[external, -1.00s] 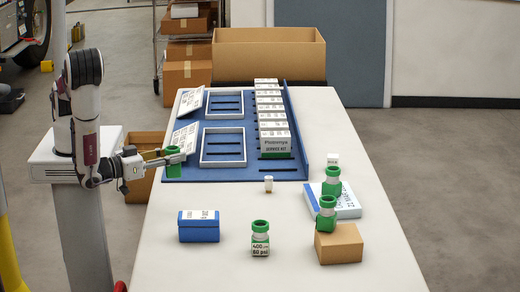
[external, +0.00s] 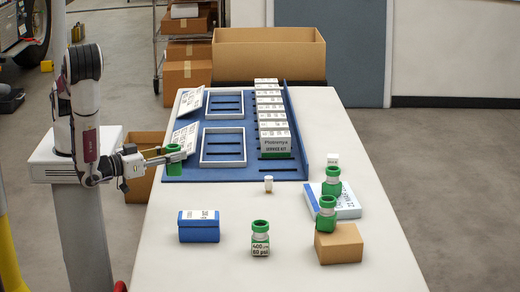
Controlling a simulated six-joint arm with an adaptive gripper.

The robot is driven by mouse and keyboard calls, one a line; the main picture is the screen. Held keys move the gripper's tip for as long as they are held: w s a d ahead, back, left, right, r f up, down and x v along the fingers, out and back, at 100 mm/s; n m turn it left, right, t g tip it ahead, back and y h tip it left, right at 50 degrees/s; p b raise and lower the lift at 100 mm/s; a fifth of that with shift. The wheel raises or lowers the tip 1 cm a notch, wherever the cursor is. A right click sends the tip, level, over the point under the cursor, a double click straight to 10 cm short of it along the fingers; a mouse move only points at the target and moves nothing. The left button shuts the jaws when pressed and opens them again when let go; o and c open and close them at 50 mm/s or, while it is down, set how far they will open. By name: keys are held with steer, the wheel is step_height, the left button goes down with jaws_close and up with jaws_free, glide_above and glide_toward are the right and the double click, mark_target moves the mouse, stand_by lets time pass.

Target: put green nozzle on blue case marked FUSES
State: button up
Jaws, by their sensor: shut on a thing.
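My gripper (external: 160,160) is shut on a green nozzle (external: 174,161), held at the left edge of the blue rack. The fingers hide part of the nozzle, and I cannot tell whether it touches the rack. The blue case (external: 199,233) stands on the front left of the table, nearer the camera and to the right of my gripper. It has a white label on its lid and front, too small to read. Nothing rests on its lid.
A green and white bottle (external: 260,247) stands right of the case. Similar bottles stand on a cardboard box (external: 339,247) and a white-blue box (external: 347,208). A small white-capped vial (external: 268,184) stands mid-table. The blue rack (external: 190,173) holds white frames and several cartons.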

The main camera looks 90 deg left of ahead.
steer(key=w+d+r+h, duration=0.1)
steer(key=w+d+r, duration=0.2)
steer(key=d, duration=0.6)
steer(key=w+d+r+m, duration=0.1)
steer(key=w+d+r, duration=0.3)
steer(key=d, duration=0.6)
steer(key=shift+w+d+t+h, duration=0.25)
steer(key=shift+w+t+h, duration=0.15)
glide_above(198, 215)
steer(key=shift+d+f, duration=0.1)
steer(key=shift+f, duration=2.8)
steer(key=shift+f, duration=0.1)
steer(key=shift+f, duration=1.95)
steer(key=shift+f, duration=0.15)
